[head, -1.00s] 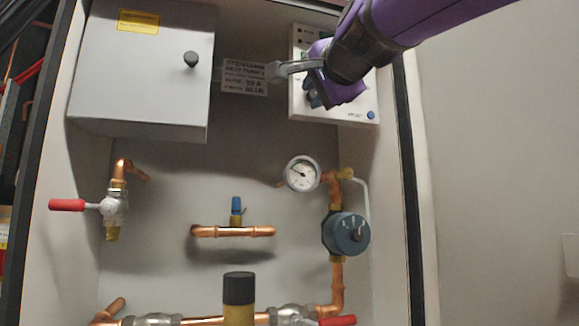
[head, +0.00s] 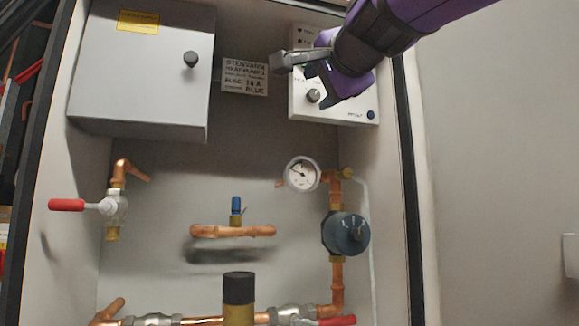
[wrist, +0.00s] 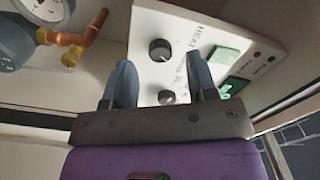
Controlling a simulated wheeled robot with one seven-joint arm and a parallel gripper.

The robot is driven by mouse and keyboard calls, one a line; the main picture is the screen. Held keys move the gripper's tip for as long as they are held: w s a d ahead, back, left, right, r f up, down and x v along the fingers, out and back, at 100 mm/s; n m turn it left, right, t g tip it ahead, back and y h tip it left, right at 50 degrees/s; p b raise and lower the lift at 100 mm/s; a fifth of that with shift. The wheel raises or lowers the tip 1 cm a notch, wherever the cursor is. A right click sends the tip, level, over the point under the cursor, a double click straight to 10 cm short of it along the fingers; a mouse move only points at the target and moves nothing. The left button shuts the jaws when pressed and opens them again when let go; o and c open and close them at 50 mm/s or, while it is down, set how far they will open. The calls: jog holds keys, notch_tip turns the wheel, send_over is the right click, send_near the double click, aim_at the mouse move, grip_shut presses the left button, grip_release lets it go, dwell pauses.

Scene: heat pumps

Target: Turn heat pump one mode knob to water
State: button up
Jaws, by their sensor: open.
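A white control panel (head: 350,112) is mounted at the upper right of the cabinet, partly hidden by my arm. It carries a dark grey round knob (head: 313,95) with a light pointer. In the wrist view the panel (wrist: 215,25) shows one knob (wrist: 160,50) ahead of my fingers and a second knob (wrist: 167,97) low between them. I cannot tell which is the mode knob or read the markings. My gripper (wrist: 161,65) is open, its blue fingers apart in front of the panel with nothing held.
A grey box (head: 145,75) with a black knob is further left. A gauge (head: 302,174), a blue-grey pump (head: 346,233) and copper pipes lie below. Green displays (wrist: 224,59) are beside my right finger.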

jog(key=v, duration=0.8)
jog(key=shift+s, duration=0.15)
